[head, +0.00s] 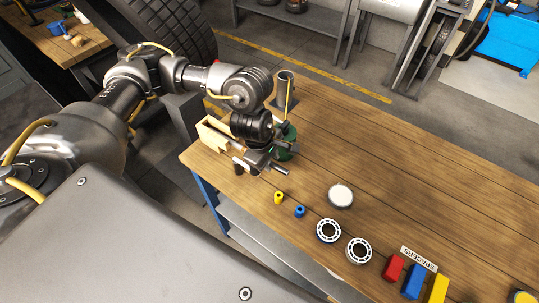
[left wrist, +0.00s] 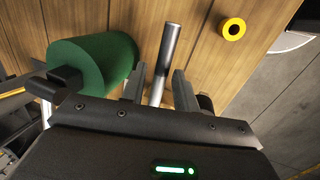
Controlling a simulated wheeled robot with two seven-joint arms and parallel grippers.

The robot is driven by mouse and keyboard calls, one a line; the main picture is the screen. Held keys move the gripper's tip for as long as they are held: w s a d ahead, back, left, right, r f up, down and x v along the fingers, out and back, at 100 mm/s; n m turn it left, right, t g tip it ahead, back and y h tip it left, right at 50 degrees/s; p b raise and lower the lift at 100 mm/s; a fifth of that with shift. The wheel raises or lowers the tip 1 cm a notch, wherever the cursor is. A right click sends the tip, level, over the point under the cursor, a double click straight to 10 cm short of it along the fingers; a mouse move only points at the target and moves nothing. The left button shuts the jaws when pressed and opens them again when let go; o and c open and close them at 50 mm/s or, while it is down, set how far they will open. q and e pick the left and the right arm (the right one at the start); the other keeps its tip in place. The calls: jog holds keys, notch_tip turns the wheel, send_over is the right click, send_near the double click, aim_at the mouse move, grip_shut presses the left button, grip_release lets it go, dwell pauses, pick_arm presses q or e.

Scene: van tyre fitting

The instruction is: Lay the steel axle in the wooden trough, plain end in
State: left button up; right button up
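The steel axle (head: 280,170) is a bare grey rod at the left end of the workbench, its right end sticking out past my left gripper (head: 262,160). In the left wrist view the axle (left wrist: 168,52) runs up between the two fingers (left wrist: 160,82), slightly slanted to them. The fingers stand apart, with a narrow gap on the axle's left. The pale wooden trough (head: 213,134) is at the bench's left corner, left of the gripper. The gripper and wrist hide the axle's other end and part of the trough. My right gripper is out of view.
Yellow (head: 278,197) and blue (head: 300,211) spacers, a white disc (head: 341,196) and two bearing rings (head: 328,231) lie to the right. The bench's back right is clear.

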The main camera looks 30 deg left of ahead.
pick_arm(q)
jog(key=shift+s+a+r, duration=0.1)
jog(key=shift+s+r, duration=0.05)
jog(key=shift+r, duration=0.1)
jog(key=v, duration=1)
jog(key=shift+r, duration=0.15)
dwell(0.4)
